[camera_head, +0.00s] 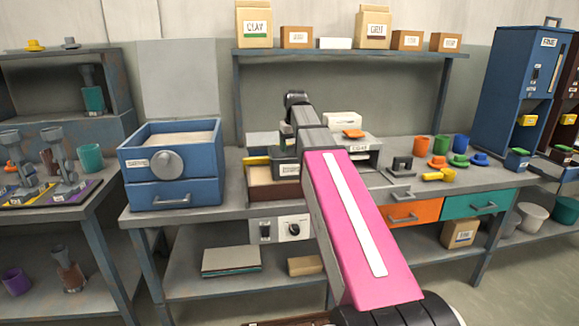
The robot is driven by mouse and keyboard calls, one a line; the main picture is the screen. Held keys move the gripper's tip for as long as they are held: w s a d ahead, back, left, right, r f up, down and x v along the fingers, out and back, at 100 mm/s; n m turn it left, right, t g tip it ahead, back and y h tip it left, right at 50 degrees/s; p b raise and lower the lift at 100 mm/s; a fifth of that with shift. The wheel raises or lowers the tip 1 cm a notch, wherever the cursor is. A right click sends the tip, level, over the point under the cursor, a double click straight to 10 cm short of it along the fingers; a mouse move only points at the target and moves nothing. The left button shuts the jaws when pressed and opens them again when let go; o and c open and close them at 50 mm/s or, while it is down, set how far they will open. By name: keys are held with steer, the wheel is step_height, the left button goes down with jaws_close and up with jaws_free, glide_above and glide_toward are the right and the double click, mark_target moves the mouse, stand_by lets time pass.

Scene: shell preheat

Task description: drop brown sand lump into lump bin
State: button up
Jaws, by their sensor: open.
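I cannot make out a brown sand lump. No container can be read for certain as the lump bin. A blue box with an open top (136,151) on the bench at left holds a pale, sand-like fill. A brown-fronted open tray (265,191) sits mid-bench, partly behind my arm. My arm's pink link reaches up over the bench to a dark joint. My gripper does not show, and whatever it may hold is hidden.
Orange, green and blue cups and small coloured pieces stand on the right of the bench, with a yellow piece (438,175) in front. A tall blue dispenser (500,85) stands at far right. A shelf (350,54) with bags and boxes spans above. Grey stands (65,165) crowd the left bench.

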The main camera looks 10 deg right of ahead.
step_height(320, 180, up, 10)
steer(key=s, duration=0.1)
steer(key=shift+r, duration=0.15)
steer(key=shift+s+d, duration=0.1)
steer(key=shift+s, duration=0.15)
